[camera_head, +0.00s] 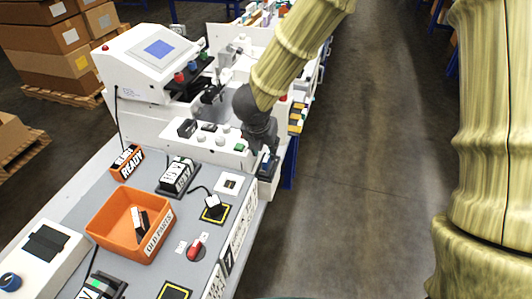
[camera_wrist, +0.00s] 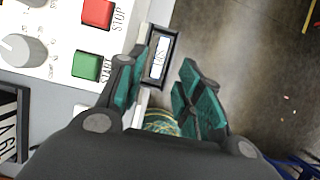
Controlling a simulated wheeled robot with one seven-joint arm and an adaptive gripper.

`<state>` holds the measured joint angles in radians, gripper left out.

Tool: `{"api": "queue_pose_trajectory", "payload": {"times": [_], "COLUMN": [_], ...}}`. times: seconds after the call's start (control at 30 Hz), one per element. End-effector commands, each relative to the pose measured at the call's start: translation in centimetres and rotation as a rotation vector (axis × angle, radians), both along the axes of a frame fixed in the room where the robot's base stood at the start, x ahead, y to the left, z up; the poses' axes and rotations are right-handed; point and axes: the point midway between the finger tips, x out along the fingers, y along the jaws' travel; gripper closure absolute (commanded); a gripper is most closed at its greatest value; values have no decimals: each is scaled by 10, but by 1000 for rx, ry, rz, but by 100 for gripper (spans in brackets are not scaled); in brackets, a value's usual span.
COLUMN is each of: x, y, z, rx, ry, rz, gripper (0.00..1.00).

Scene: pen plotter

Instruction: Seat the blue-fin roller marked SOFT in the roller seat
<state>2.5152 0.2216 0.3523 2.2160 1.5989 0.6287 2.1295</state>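A black-framed holder with a white label (camera_wrist: 160,58) lies just beyond the fingertips, beside the control panel's edge. Its sideways lettering is too small to read for certain. In the head view my gripper (camera_head: 262,152) is low at the machine's right front corner, by a small dark blue part (camera_head: 268,165) that it partly hides. I cannot make out a blue-fin roller marked SOFT or identify the roller seat for certain.
The white plotter (camera_head: 150,55) has a panel with a red STOP button (camera_wrist: 97,12) and green START button (camera_wrist: 86,66). An orange OLD PARTS bin (camera_head: 107,215), holding a black-and-white piece, and a black-and-white unit (camera_head: 178,175) stand on the grey bench. The right-hand floor is clear.

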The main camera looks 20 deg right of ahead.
Motion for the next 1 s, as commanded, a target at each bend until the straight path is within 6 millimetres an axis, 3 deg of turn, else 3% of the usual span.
{"api": "queue_pose_trajectory", "payload": {"times": [0.2,0.4,1.0], "x": [-9,-15,-17], "y": [7,11,11], "z": [30,45,50], "rx": [1,0,-1], "ry": [-3,-1,-1], "rz": [0,0,0], "gripper": [64,64,64]}}
